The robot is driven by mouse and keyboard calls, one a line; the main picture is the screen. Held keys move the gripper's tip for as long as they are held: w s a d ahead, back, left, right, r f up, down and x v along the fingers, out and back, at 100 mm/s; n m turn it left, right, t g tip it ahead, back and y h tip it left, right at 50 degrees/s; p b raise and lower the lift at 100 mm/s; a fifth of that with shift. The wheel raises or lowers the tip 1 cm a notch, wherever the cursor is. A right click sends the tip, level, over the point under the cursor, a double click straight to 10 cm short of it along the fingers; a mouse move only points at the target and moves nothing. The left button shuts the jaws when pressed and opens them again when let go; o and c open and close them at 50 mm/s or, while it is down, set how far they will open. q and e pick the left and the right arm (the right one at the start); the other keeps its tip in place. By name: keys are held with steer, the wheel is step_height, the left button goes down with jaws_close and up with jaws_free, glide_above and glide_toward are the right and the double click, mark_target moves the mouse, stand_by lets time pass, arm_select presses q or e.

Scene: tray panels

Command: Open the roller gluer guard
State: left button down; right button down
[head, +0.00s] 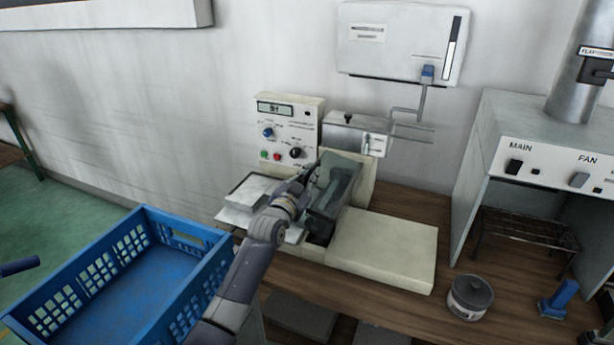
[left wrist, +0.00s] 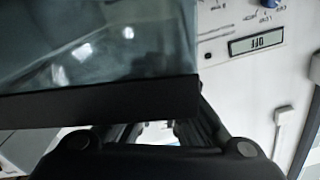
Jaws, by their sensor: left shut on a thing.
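The roller gluer (head: 384,250) is a cream machine on a wooden bench, with a control box behind it. Its guard (head: 340,172) is a smoky see-through cover, tilted over the middle of the machine. In the left wrist view the guard (left wrist: 95,45) fills the upper left, with a thick dark bar along its lower edge. My left gripper (head: 318,208) is at the guard's near side and is shut on it. In the wrist view the fingers (left wrist: 152,130) are partly hidden behind the guard's bar. My right gripper is not in view.
The control box (head: 290,130) has a display and knobs. A blue crate (head: 100,255) stands at the left, beside my left arm. A fume hood (head: 545,140) is at the right.

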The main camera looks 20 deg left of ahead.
arm_select(q)
steer(key=d+r+m+p, duration=0.2)
steer(key=m, duration=0.1)
steer(key=d+r+m+p, duration=0.2)
steer(key=d+r+m, duration=0.1)
steer(key=m, duration=0.1)
steer(key=shift+w+r+p, duration=0.1)
steer(key=shift+r+p, duration=0.1)
steer(key=shift+p, duration=0.1)
steer(key=d+m, duration=1.2)
steer(key=m, duration=0.1)
steer(key=shift+w+d+f, duration=0.3)
steer(key=shift+f, duration=0.1)
steer(key=c, duration=1.7)
jaws_free()
steer(key=shift+r, duration=0.1)
steer(key=shift+s, duration=0.1)
